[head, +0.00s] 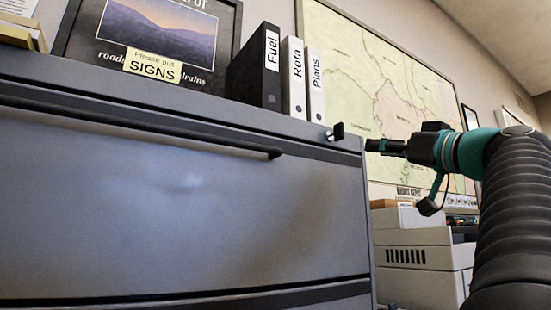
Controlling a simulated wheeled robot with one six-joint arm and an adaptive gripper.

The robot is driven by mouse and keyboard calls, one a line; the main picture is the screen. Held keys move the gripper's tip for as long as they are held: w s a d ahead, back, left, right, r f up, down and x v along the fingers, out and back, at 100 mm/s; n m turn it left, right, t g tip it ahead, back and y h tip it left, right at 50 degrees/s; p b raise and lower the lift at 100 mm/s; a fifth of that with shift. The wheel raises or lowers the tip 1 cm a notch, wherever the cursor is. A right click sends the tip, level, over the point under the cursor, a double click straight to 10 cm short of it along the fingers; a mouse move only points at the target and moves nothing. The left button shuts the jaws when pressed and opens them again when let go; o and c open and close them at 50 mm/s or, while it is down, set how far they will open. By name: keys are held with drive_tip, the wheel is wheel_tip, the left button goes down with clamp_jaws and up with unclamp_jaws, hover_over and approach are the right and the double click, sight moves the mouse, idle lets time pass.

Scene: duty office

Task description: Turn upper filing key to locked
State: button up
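The grey filing cabinet (180,200) fills the left and middle of the head view, with its upper drawer front facing me. A small dark key (338,131) sticks out of a lock at the drawer's upper right corner. I cannot tell from its angle whether it is locked. My gripper (370,145) is just right of the key, past the cabinet's right edge, and points left toward it. It looks apart from the key. Its fingers show side-on, so whether they are open or shut is unclear.
A long dark handle (200,138) runs along the drawer top. Binders (258,70), a framed picture (160,35) and a signs note (153,66) stand on the cabinet. A wall map (380,80) hangs behind. A pale office machine (415,250) stands right of the cabinet, below my arm.

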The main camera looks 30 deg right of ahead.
sight(344, 131)
drive_tip(key=shift+n+t+y, duration=0.3)
drive_tip(key=shift+t+y, duration=0.1)
drive_tip(key=p+x, duration=0.1)
drive_tip(key=x, duration=0.3)
drive_tip(key=r+p+x, duration=0.1)
drive_tip(key=p+x, duration=0.1)
drive_tip(key=x, duration=0.1)
drive_tip(key=s+r+p+x, duration=0.1)
drive_tip(key=x, duration=0.3)
drive_tip(key=shift+w+a+r, duration=0.15)
drive_tip(key=shift+w+a, duration=0.1)
drive_tip(key=shift+w, duration=0.05)
drive_tip(key=shift+w+r+p, duration=0.15)
drive_tip(key=shift+w+p, duration=0.15)
drive_tip(key=shift+w, duration=0.3)
clamp_jaws()
